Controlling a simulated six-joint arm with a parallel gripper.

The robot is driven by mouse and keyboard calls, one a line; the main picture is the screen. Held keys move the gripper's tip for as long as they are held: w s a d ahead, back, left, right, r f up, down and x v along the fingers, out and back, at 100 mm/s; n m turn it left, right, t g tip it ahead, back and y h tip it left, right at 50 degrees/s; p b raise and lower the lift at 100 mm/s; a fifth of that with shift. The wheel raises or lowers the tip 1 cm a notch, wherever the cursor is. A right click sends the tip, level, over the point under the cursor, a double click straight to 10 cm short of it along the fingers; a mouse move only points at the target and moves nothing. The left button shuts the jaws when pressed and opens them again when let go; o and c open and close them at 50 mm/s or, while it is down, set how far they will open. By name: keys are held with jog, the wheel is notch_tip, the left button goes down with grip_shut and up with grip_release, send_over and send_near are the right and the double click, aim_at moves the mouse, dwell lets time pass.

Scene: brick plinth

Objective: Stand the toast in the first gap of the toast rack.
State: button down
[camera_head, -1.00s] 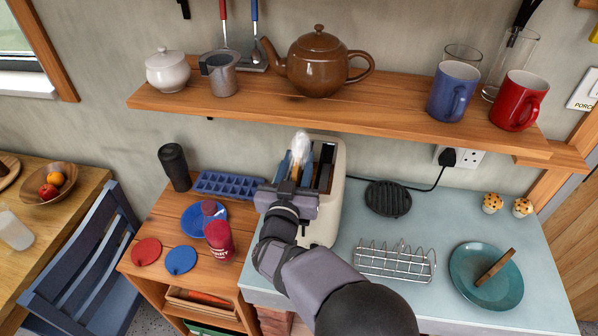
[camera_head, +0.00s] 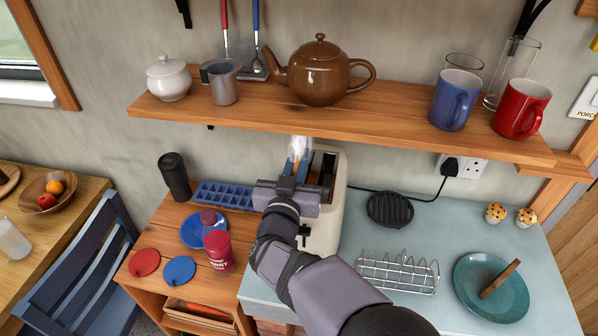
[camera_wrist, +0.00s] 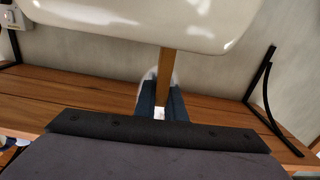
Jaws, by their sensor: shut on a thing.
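My gripper (camera_head: 297,168) is over the left part of the cream toaster (camera_head: 325,235), shut on the toast. The toast (camera_wrist: 167,75) shows edge-on as a narrow brown strip between the blue fingers in the wrist view, running up to the toaster's pale body. In the head view only a small bit of it shows; I cannot tell whether its lower end is in a slot. A whitish wisp hangs by the fingertips. The wire toast rack (camera_head: 398,272) stands on the counter at right, its gaps empty.
A wooden shelf (camera_head: 400,136) with a teapot (camera_head: 318,75) and mugs hangs above and behind the toaster. A black trivet (camera_head: 390,209) lies behind the rack. A teal plate (camera_head: 490,287) is right of it. A red cup (camera_head: 219,251) stands left.

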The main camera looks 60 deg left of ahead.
jog(key=shift+r+b, duration=0.5)
jog(key=shift+r, duration=2.55)
